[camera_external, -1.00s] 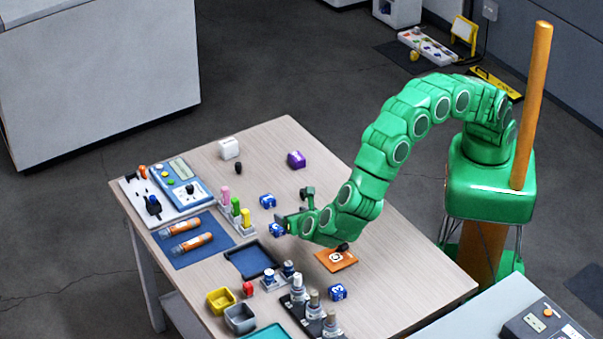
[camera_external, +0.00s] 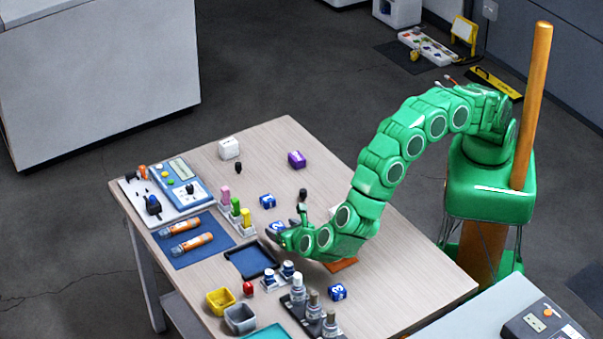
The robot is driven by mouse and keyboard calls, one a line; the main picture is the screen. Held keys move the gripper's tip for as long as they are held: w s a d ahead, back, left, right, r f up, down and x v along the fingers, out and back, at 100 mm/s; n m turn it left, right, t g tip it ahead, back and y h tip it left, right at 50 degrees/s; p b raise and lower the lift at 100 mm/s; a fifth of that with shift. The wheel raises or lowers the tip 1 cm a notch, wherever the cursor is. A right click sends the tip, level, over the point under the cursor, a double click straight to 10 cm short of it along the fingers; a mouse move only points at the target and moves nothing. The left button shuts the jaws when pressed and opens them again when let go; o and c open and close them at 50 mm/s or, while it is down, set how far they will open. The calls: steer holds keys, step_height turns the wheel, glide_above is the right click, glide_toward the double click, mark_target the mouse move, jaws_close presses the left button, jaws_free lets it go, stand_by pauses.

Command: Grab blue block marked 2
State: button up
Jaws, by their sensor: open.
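Several blue blocks with white marks are on the wooden table. One blue block (camera_external: 267,201) lies beyond my gripper. A second blue block (camera_external: 275,228) is at my gripper's tip and partly hidden by it. A third blue block (camera_external: 338,292) lies nearer the front, apart from my gripper; its mark looks like a 3. The marks on the other two are too small to read surely, so I cannot tell which is the 2. My gripper (camera_external: 283,236) is open, low over the table; contact with the second block cannot be told.
A dark blue tray (camera_external: 232,257) and a holder with pink, green and yellow pegs (camera_external: 239,226) stand left of my gripper. Bottles (camera_external: 314,304) stand in front. An orange card (camera_external: 342,266) is mostly hidden under my arm. A purple block (camera_external: 296,159) lies farther back, with clear table around it.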

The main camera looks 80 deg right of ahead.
mark_target(278, 227)
steer(key=shift+x, duration=1.65)
steer(key=c, duration=1)
